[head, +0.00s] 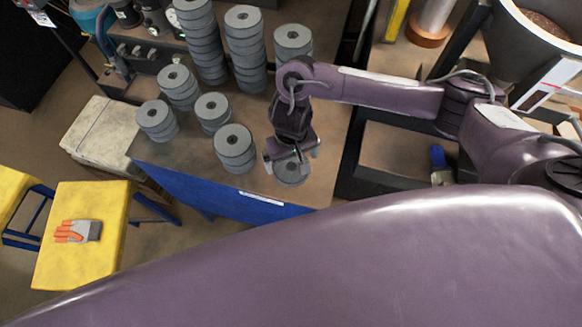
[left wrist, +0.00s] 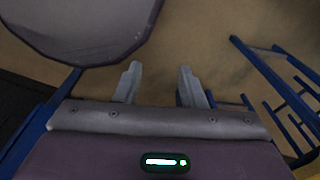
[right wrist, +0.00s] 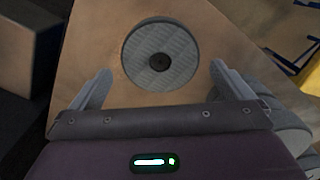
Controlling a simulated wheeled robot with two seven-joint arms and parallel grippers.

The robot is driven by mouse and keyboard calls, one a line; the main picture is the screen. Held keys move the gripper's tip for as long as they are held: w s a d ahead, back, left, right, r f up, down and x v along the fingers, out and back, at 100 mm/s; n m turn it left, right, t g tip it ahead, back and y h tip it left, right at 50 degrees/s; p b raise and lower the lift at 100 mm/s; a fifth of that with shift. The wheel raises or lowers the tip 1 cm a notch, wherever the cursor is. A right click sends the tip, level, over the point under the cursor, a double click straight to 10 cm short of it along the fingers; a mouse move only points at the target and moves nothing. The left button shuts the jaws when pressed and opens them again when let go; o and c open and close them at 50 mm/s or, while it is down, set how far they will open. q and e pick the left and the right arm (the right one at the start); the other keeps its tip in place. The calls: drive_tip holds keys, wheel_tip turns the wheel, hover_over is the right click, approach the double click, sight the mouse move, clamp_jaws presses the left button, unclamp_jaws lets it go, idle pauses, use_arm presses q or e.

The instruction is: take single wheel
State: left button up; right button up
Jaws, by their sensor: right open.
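A single grey flap disc (head: 291,174) lies near the front right corner of the workbench, partly hidden under my right gripper (head: 290,160). In the right wrist view the same disc (right wrist: 160,58) lies flat on the brown top, with its dark centre hole showing. My right gripper (right wrist: 160,82) is open, and the disc appears between and beyond its fingertips. I cannot tell the height left between them. My left gripper (left wrist: 158,75) shows only in the left wrist view. Its fingers are apart, with nothing between them, above the floor.
Several disc stacks stand on the bench; the closest (head: 235,148) is just left of my right gripper. The bench (head: 190,165) has a blue front. A yellow table (head: 85,245) with a glove (head: 78,231) stands at left. A hopper (head: 535,45) is at upper right.

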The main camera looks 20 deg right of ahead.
sight(291, 166)
drive_tip(key=shift+w+f+p, duration=0.1)
drive_tip(key=shift+f+p, duration=0.2)
drive_tip(key=shift+f, duration=1.6)
drive_tip(key=c, duration=0.9)
drive_tip(key=shift+c, duration=0.9)
drive_tip(key=shift+w+r, duration=0.1)
drive_tip(key=shift+r, duration=0.1)
